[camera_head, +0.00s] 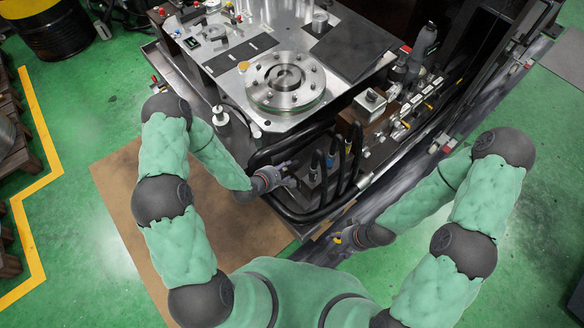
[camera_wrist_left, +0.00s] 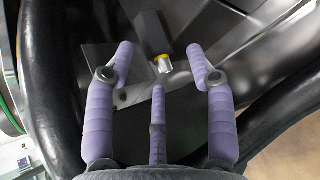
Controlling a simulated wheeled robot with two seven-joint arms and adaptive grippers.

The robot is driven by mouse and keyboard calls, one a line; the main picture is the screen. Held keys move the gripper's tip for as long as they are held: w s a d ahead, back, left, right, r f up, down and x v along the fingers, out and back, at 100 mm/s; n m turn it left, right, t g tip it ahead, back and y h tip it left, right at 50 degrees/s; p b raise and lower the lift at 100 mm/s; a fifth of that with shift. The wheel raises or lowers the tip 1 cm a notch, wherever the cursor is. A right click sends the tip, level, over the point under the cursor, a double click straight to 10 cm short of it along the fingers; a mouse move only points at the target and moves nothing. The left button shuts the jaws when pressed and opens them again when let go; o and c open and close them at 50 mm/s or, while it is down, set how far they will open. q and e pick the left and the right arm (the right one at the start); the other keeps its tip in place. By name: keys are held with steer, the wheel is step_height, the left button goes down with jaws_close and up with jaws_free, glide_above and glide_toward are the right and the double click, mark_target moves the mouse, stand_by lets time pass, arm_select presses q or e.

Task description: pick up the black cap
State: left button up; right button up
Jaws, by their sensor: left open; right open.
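In the left wrist view, a dark, blocky piece that looks like the black cap (camera_wrist_left: 151,32) sits above a yellow ring and a short bright metal fitting (camera_wrist_left: 165,65). My left gripper (camera_wrist_left: 161,55) is open there, with purple fingers to either side of the fitting and a third finger below. I cannot tell whether any finger touches it. In the head view my left gripper (camera_head: 291,178) is at the front of the machine among black hoses; I cannot pick out the cap surely there. My right gripper (camera_head: 338,240) is open and empty near the lower rail.
Thick black hoses (camera_head: 270,153) curve close around my left gripper. The metal machine top (camera_head: 285,82) with a round flange stands above and behind. A brown mat (camera_head: 120,178) lies on the green floor at left, with open room.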

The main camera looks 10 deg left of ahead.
arm_select(q)
steer(key=shift+b+x, duration=0.35)
steer(key=shift+x, duration=0.85)
steer(key=c, duration=1.1)
steer(key=shift+s, duration=0.1)
jaws_close()
